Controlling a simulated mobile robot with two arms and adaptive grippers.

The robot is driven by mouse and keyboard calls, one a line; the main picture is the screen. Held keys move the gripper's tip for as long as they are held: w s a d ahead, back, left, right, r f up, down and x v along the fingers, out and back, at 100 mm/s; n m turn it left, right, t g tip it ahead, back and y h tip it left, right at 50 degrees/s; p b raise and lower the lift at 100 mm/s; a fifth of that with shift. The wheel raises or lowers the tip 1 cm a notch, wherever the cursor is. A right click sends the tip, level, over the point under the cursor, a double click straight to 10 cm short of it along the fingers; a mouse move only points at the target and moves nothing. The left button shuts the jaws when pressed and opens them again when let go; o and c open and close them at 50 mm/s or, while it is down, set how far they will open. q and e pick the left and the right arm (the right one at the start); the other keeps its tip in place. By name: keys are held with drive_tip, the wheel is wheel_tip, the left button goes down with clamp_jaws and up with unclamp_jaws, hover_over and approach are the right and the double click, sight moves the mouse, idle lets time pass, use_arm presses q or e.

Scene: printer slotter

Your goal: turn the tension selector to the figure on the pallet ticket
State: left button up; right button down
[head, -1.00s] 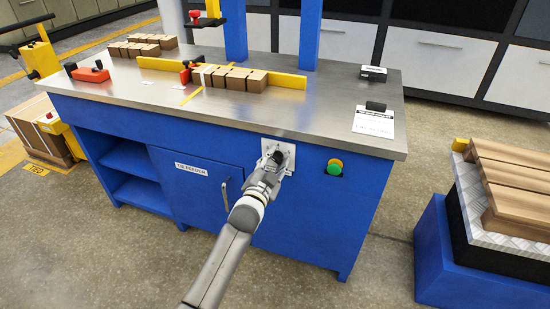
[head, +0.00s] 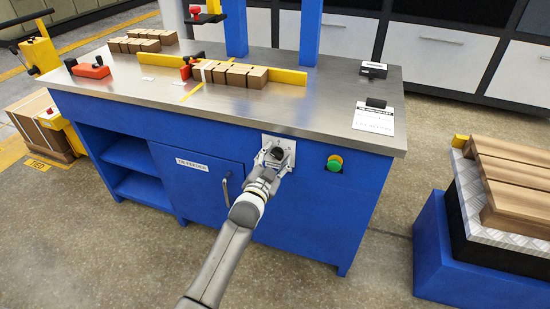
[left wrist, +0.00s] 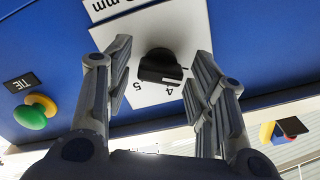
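The tension selector is a black knob (head: 276,153) on a white dial plate (head: 289,146) on the blue bench front; it also shows in the left wrist view (left wrist: 160,66). The knob's pointer direction is not clear. A white ticket (head: 373,121) lies under a black clip on the bench top; its figure is too small to read. My right gripper is not in view.
A green button (head: 334,163) sits right of the dial and a cabinet door handle (head: 225,190) left of it. Wooden blocks (head: 235,76) line a yellow fence on the steel bench top (head: 320,108). A pallet of boards (head: 510,170) stands at right.

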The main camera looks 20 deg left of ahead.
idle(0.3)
use_arm(q)
drive_tip(key=s, duration=1.2)
drive_tip(key=shift+a, duration=0.2)
